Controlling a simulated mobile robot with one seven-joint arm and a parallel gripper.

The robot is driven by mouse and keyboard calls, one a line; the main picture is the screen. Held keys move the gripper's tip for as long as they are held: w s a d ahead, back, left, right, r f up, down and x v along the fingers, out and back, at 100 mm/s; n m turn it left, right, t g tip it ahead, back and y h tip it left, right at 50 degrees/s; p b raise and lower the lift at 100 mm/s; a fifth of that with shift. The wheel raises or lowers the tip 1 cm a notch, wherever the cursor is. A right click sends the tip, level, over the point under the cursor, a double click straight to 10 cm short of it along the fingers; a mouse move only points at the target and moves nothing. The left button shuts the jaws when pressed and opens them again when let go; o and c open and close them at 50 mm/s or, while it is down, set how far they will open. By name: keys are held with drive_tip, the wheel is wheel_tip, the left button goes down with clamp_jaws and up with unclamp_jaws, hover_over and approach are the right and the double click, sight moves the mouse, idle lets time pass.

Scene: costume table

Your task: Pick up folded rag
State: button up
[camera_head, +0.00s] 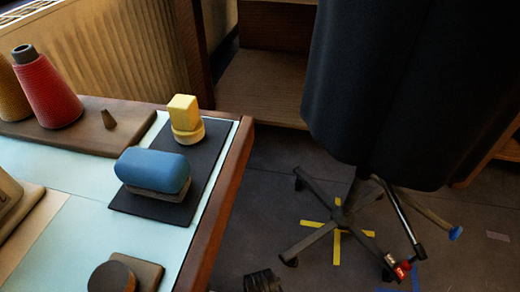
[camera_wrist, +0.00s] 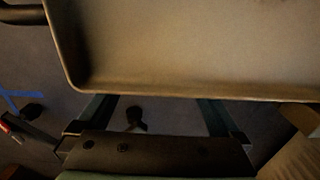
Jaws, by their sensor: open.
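I cannot pick out a folded rag with certainty in either view. A flat beige stacked thing (camera_head: 32,212), cut off at the left edge of the head view, has a soft layered look, but I cannot tell whether it is cloth. In the wrist view my gripper (camera_wrist: 157,105) shows as two dark fingers standing apart, with floor seen between them and nothing held. A large beige panel with a rounded corner (camera_wrist: 190,50) covers the upper part of that view and hides the finger ends.
A table (camera_head: 85,215) bears a red cone (camera_head: 46,90), a dark mat (camera_head: 205,160) with a blue rounded thing (camera_head: 152,168) and yellow pieces (camera_head: 184,112), and a dark disc (camera_head: 112,277) on a brown block. A black form (camera_head: 400,90) on a wheeled base stands right.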

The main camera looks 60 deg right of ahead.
wheel_tip(320, 180, down, 3)
drive_tip(key=shift+r+b, duration=0.1)
drive_tip(key=shift+b, duration=0.6)
drive_tip(key=shift+r, duration=0.1)
drive_tip(key=c, duration=1.2)
drive_tip(key=shift+o, duration=0.2)
drive_tip(key=shift+r, duration=0.1)
drive_tip(key=shift+r+p, duration=0.9)
drive_tip(key=shift+p, duration=0.15)
wheel_tip(320, 180, up, 2)
drive_tip(key=shift+r+p, duration=0.1)
drive_tip(key=shift+p, duration=0.85)
drive_tip(key=s+d+p, duration=0.3)
drive_tip(key=s, duration=0.5)
drive_tip(key=s+d+p, duration=0.2)
drive_tip(key=s+d, duration=0.1)
drive_tip(key=s, duration=0.5)
drive_tip(key=shift+s+d+f+p, duration=0.4)
